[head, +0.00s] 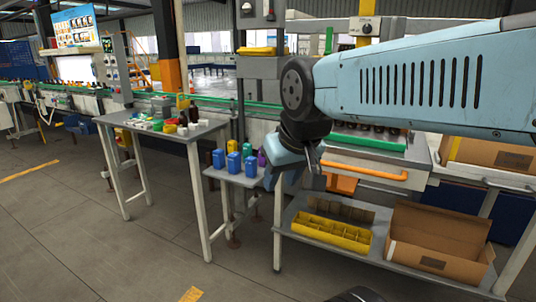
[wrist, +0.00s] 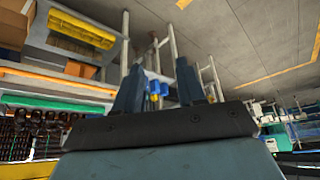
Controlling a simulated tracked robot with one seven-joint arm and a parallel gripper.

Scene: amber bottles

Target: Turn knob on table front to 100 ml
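A dark round knob (head: 367,28) sits on a small yellow-and-grey panel at the top, above my arm in the head view. Its scale and pointer setting are too small to read. I cannot tell whether this is the table-front knob. My gripper (head: 292,172) hangs below my pale blue arm in the middle of the head view, apart from the knob. In the wrist view my gripper (wrist: 160,78) has its two fingers spread, with nothing held between them. No knob can be made out in the wrist view.
A grey table (head: 178,134) with small containers stands left of my gripper. Several blue bottles stand on a low side shelf (head: 238,178). A yellow divided tray (head: 330,232) and an open cardboard box (head: 438,240) rest on the lower shelf. An orange bar (head: 364,171) lies right of my gripper.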

